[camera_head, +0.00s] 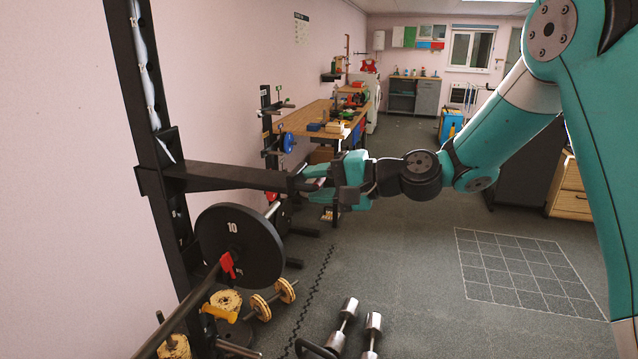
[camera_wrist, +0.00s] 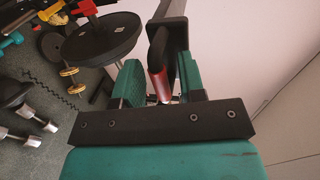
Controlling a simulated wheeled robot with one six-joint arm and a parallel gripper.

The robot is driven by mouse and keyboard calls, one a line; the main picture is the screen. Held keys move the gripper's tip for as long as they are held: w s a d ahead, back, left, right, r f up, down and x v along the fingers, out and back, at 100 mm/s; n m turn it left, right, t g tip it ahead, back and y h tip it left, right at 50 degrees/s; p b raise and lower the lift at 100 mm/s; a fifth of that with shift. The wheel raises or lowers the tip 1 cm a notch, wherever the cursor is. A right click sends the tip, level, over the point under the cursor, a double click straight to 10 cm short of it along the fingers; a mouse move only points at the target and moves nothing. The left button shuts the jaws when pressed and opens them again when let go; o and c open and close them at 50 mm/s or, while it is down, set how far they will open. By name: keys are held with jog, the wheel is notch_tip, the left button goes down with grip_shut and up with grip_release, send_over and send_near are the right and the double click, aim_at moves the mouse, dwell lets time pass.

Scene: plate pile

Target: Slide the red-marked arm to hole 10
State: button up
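The red-marked arm (camera_head: 225,177) is a black beam reaching right from a black upright post (camera_head: 160,110). It is roughly level, just above the black weight plate. My gripper (camera_head: 322,178) is at the free right end of the arm. In the wrist view, my gripper's teal fingers (camera_wrist: 160,88) stand on both sides of the arm's end, which carries a red part (camera_wrist: 160,84). The fingertips' contact is partly hidden in both views.
A black plate marked 10 (camera_head: 240,245) sits on a bar with a red clip (camera_head: 227,265) below the arm. Dumbbells (camera_head: 348,320) and small yellow weights (camera_head: 270,304) lie on the floor. A wooden workbench (camera_head: 305,118) stands behind. The floor to the right is open.

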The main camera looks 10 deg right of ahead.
jog(key=b+v, duration=0.4)
jog(key=v, duration=1.3)
jog(key=shift+s, duration=0.2)
jog(key=shift+d+r, duration=0.1)
jog(key=s+a+f+n+g+h, duration=0.25)
jog(key=s+a+n, duration=0.2)
jog(key=a, duration=0.25)
jog(key=s+a+f+n+g+h, duration=0.2)
jog(key=s+a+f+n+g, duration=0.15)
jog(key=s+a, duration=0.2)
jog(key=s+f+n+g+h, duration=0.2)
jog(key=s+f+n+h, duration=0.1)
jog(key=s, duration=0.8)
jog(key=n+h, duration=0.1)
jog(key=n, duration=0.1)
jog(key=shift+s+a+n+h, duration=0.3)
jog(key=shift+s+a+h, duration=0.05)
jog(key=shift+a, duration=0.05)
